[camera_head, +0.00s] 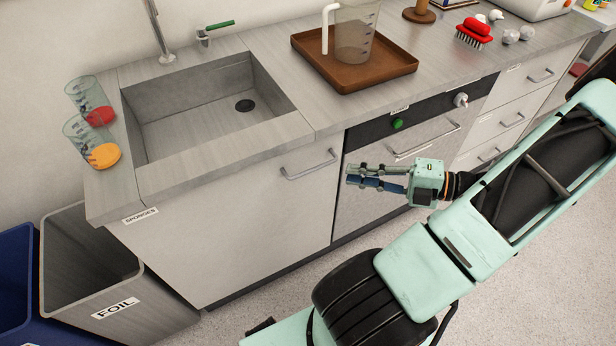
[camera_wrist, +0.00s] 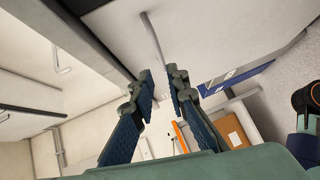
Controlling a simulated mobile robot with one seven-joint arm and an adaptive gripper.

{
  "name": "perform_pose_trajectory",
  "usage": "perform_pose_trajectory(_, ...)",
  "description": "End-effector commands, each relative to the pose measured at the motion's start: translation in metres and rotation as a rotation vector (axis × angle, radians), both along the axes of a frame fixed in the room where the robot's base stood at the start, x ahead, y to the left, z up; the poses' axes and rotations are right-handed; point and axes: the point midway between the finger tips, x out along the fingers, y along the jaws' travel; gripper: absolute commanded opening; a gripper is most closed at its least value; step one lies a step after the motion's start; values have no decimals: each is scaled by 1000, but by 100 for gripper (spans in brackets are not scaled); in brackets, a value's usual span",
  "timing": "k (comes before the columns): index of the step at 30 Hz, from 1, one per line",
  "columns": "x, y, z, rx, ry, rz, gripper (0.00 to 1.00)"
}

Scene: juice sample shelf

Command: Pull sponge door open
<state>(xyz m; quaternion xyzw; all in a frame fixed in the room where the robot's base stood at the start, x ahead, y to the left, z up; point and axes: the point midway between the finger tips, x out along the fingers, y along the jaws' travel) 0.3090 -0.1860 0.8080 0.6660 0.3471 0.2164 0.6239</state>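The sponge door (camera_head: 240,215) is the pale cabinet front under the sink, with a "SPONGES" label at its upper left. It looks closed. Its grey bar handle (camera_head: 310,167) sits near the upper right corner. My gripper (camera_head: 350,176) is to the right of the handle, in front of the neighbouring panel, fingers pointing left. In the wrist view the fingers (camera_wrist: 160,73) are apart with nothing held. The handle (camera_wrist: 153,38) shows ahead of the gap between the fingertips, against the pale door (camera_wrist: 220,40). I cannot tell the exact distance to it.
A grey bin labelled "FOIL" (camera_head: 115,307) and a blue bin (camera_head: 18,270) stand left of the cabinet. A panel with a handle (camera_head: 427,140) and green button (camera_head: 397,123) adjoins on the right. A brown tray (camera_head: 400,67) with a jug stands on the counter. Floor in front is clear.

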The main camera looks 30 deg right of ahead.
Motion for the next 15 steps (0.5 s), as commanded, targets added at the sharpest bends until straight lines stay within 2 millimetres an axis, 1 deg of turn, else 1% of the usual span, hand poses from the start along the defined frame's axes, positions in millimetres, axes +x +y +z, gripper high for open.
perform_pose_trajectory(5, 6, 4, -3, 15, 1, -5, 14)
perform_pose_trajectory(8, 14, 15, -5, 16, 1, -4, 14)
perform_pose_trajectory(15, 45, 49, -12, 16, 0, -3, 14)
